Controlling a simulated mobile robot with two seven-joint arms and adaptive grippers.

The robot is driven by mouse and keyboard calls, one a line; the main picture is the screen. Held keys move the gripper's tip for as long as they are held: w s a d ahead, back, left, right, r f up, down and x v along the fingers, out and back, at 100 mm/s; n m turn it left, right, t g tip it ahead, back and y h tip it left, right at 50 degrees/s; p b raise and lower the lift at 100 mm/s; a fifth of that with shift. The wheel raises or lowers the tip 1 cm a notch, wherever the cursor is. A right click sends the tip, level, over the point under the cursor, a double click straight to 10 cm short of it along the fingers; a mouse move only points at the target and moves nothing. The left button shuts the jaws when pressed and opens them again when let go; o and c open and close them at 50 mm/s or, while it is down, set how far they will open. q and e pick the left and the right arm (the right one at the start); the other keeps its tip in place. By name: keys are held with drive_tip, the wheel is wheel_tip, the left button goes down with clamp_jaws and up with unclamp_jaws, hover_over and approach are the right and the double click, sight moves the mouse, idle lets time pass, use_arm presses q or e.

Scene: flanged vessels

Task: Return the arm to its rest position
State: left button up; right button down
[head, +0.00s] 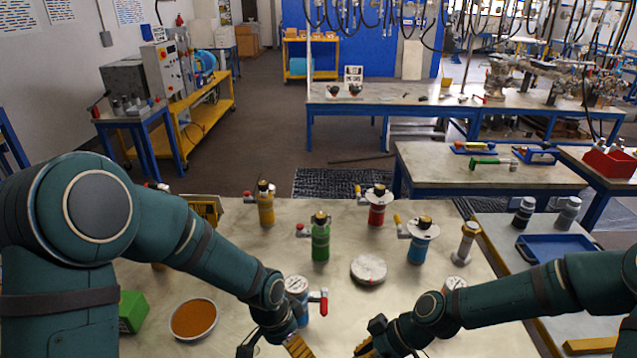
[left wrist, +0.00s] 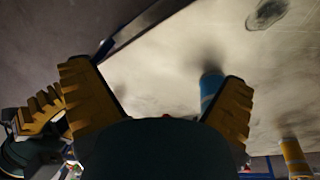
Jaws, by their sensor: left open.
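My left arm comes in from the left over the pale worktable (head: 250,295). Its gripper (head: 298,345) is at the bottom edge of the head view, partly cut off. In the left wrist view my left gripper (left wrist: 155,78) has its yellow fingers wide apart with nothing held between them. A blue cylinder (left wrist: 210,88) shows beyond, beside the right-hand finger. My right gripper (head: 365,347) is also low in the head view, close to the left one. Its yellow finger shows at the left of the wrist view (left wrist: 40,112); its opening is unclear.
A gauge-topped vessel with a red handle (head: 298,290) stands beside my left wrist. Yellow (head: 265,207), green (head: 320,242), red (head: 376,210) and blue (head: 418,247) vessels stand behind. An orange-filled bowl (head: 193,318) and green box (head: 132,310) are near my left arm.

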use_arm(q)
drive_tip(key=s+a+f+n+t+h+b, duration=0.1)
drive_tip(key=s+a+f+n+t+b, duration=0.1)
drive_tip(key=s+f+n, duration=0.8)
wheel_tip(320, 180, down, 4)
drive_tip(key=shift+a+n+h, duration=0.3)
drive_tip(key=shift+a+n, duration=0.2)
drive_tip(key=shift+a, duration=0.4)
use_arm(e)
drive_tip(key=s+d+f+m+t+h, duration=0.1)
drive_tip(key=s+f+m+h, duration=0.3)
drive_tip(key=f+m, duration=0.9)
drive_tip(key=s+m+t, duration=0.1)
drive_tip(key=s, duration=0.2)
drive_tip(key=shift+s+d+h, duration=0.2)
drive_tip(key=shift+s+h, duration=0.05)
drive_tip(key=shift+h, duration=0.05)
